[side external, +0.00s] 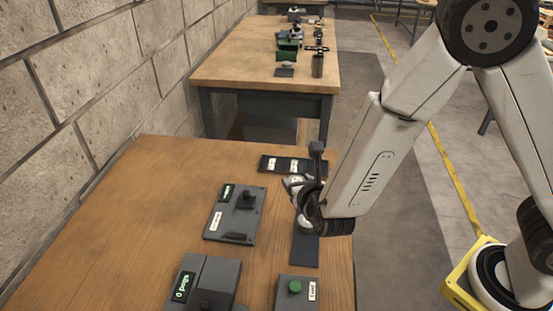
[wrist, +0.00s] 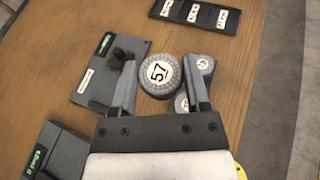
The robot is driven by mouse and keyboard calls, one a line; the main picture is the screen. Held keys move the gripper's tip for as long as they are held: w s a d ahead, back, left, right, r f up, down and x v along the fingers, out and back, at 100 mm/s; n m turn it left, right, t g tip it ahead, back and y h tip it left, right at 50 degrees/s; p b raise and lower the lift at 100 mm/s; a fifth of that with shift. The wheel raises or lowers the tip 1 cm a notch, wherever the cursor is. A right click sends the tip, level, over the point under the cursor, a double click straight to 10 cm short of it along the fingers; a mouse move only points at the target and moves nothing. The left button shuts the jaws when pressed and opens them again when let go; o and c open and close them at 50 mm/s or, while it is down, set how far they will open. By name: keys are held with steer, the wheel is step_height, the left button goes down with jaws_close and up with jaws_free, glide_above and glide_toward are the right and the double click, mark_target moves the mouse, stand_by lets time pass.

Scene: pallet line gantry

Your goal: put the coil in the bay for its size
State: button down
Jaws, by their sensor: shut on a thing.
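The coil (wrist: 158,76) is a round grey disc with a white label reading 57. In the wrist view it sits between the two fingers of my gripper (wrist: 166,65), which is shut on it. In the side view my gripper (side external: 302,190) is over the right part of the near table, and its links partly hide what it holds. A black tray of bays (wrist: 195,14) with three white labels lies beyond the coil; it also shows in the side view (side external: 280,163). The labels are too small to read.
Two more labelled discs, one (wrist: 181,104) near and one (wrist: 208,66) farther, lie by the right finger. A grey device with a green display (side external: 235,213), a second display unit (side external: 190,272) and a green-button box (side external: 297,290) stand around. The table's left is clear.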

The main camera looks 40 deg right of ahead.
steer(key=w+d, duration=0.4)
steer(key=d, duration=1)
steer(key=shift+w+d+f, duration=0.2)
steer(key=shift+f, duration=0.05)
glide_above(295, 168)
steer(key=s, duration=0.1)
steer(key=f, duration=0.8)
steer(key=shift+s+f, duration=0.15)
steer(key=shift+s, duration=0.05)
steer(key=shift+w+f+h, duration=0.3)
steer(key=shift+w+f, duration=0.2)
steer(key=shift+w+f, duration=0.25)
steer(key=shift+f, duration=1.55)
